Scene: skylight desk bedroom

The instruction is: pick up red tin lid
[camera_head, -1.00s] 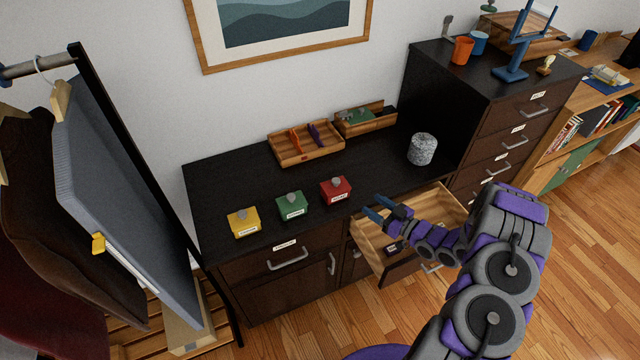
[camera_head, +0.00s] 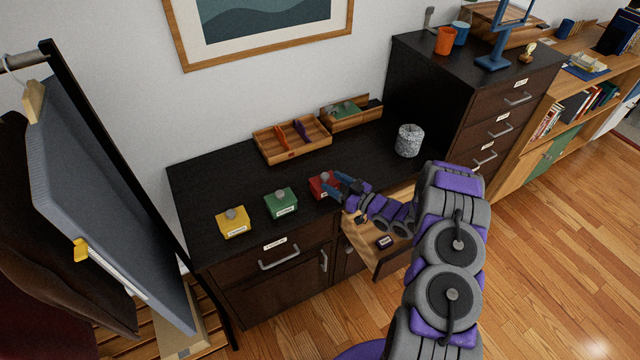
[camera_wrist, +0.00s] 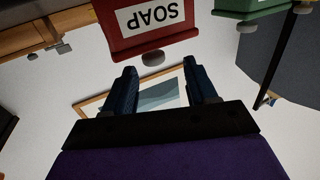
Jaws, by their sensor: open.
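The red tin (camera_head: 318,191) stands on the black desk top, at the right end of a row of three tins. Its red lid (camera_head: 318,180) has a grey knob and appears seated on the tin; my fingers partly hide it. In the wrist view the tin (camera_wrist: 150,22) appears upside down with a SOAP label. The lid's knob (camera_wrist: 153,58) shows between the fingertips in that picture, with no clear contact. My gripper (camera_head: 336,184) is open and empty at the tin's right side; its two blue fingers also show in the wrist view (camera_wrist: 160,68).
A green tin (camera_head: 281,204) and a yellow tin (camera_head: 233,224) stand to the left. A wooden divided tray (camera_head: 285,148) lies behind. An open drawer (camera_head: 362,243) is below my arm. A speckled cup (camera_head: 409,141) stands right on the desk (camera_head: 215,180).

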